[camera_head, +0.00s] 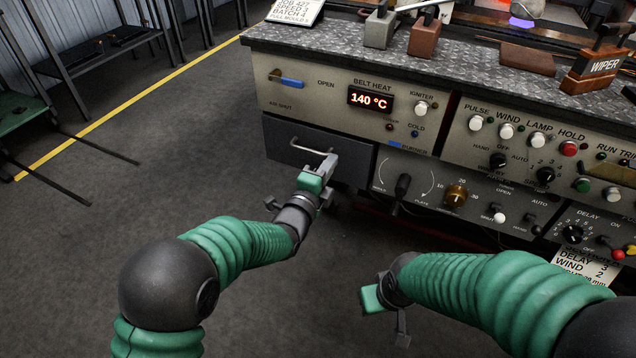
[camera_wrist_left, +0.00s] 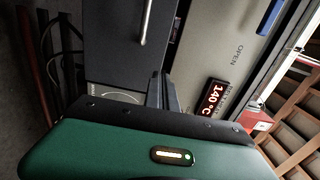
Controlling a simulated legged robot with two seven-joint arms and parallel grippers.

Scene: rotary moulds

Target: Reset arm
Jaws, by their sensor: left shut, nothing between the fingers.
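My left gripper (camera_head: 325,165) is shut and empty. It is in front of the dark drawer (camera_head: 290,140) on the machine's left side, near the right end of the drawer's bar handle. I cannot tell whether it touches the handle. In the left wrist view the closed fingers (camera_wrist_left: 162,90) point toward the dark drawer front (camera_wrist_left: 112,40), with the handle (camera_wrist_left: 146,22) beside them. My right arm reaches in from the right, and its green and grey gripper (camera_head: 385,310) hangs low over the floor. Its fingers are too unclear to judge.
The machine's panel carries a 140 °C display (camera_head: 370,100), a blue-handled lever (camera_head: 290,82), knobs and a dial. Metal blocks and a WIPER block (camera_head: 600,70) stand on the patterned top. A green-topped stand (camera_head: 18,110) and dark racks are at left.

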